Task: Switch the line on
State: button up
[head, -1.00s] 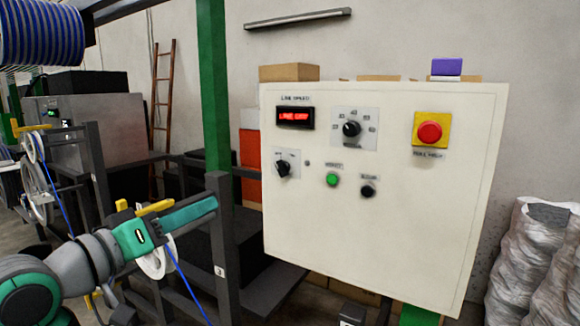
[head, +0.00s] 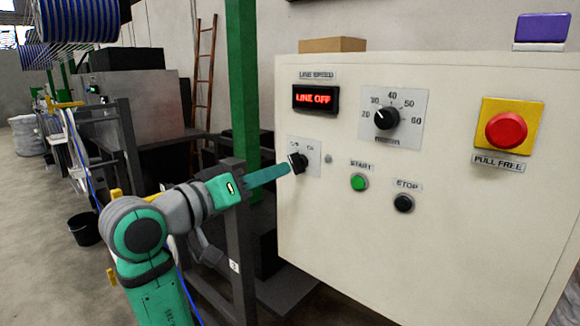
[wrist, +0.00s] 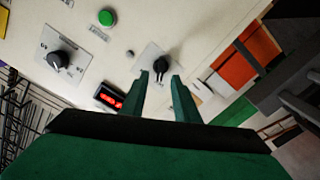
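A cream control panel (head: 420,240) carries a black rotary switch (head: 298,162) on a pale plate at its left side. The switch points to the upper left, towards what seems to be the off mark. The red display (head: 314,98) reads LINE OFF. My gripper (head: 286,169) is at the switch in the head view. In the wrist view my gripper (wrist: 160,75) is open, with one fingertip on each side of the switch (wrist: 161,64). The switch shows just beyond the tips; contact cannot be told. A green start button (head: 359,182) sits right of the switch.
The panel also has a speed dial (head: 387,118), a black stop button (head: 403,203) and a red pull-free button (head: 506,130) on yellow. A green post (head: 243,85) and a dark frame (head: 238,240) stand close left of the panel.

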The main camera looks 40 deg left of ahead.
aim_at(293, 165)
jog(key=w, duration=0.5)
jog(key=shift+w+d, duration=0.15)
jog(key=shift+w, duration=0.25)
jog(key=shift+s, duration=0.1)
grip_shut()
